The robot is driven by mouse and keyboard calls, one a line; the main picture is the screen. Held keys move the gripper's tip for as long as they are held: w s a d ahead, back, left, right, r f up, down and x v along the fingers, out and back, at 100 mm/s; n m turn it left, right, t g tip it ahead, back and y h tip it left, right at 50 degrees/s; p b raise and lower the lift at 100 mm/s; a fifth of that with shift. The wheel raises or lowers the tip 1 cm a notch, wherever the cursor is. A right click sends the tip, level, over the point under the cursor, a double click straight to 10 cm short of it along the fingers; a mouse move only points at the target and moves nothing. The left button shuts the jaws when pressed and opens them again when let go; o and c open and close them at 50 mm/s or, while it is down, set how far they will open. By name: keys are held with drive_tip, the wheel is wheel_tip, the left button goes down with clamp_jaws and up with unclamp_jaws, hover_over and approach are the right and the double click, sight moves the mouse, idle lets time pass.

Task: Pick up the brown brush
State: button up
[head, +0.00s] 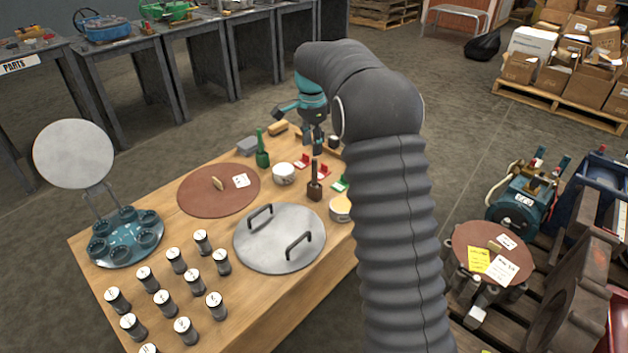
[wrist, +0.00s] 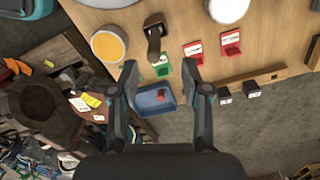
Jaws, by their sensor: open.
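My gripper (wrist: 160,76) is open and empty, apart from the brush. In the head view my gripper (head: 318,143) hangs over the far part of the table, behind the brush, partly hidden by my own arm.
A green brush (head: 262,155) stands farther back. A white bowl (head: 283,174), red card holders (head: 303,161) and an orange-filled pot (wrist: 108,45) are close to the brown brush. The metal lid (head: 265,255) lies in front. A blue tray (wrist: 145,104) shows between my fingers.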

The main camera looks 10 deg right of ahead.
wheel_tip(320, 180, down, 3)
drive_tip(key=shift+f, duration=0.15)
hover_over(315, 185)
drive_tip(key=shift+w+f+b, duration=0.15)
drive_tip(key=shift+w+f, duration=0.05)
drive_tip(key=shift+f, duration=1.15)
drive_tip(key=shift+w+f+b, duration=0.15)
drive_tip(key=shift+w+f, duration=0.05)
drive_tip(key=shift+f, duration=1.15)
clamp_jaws()
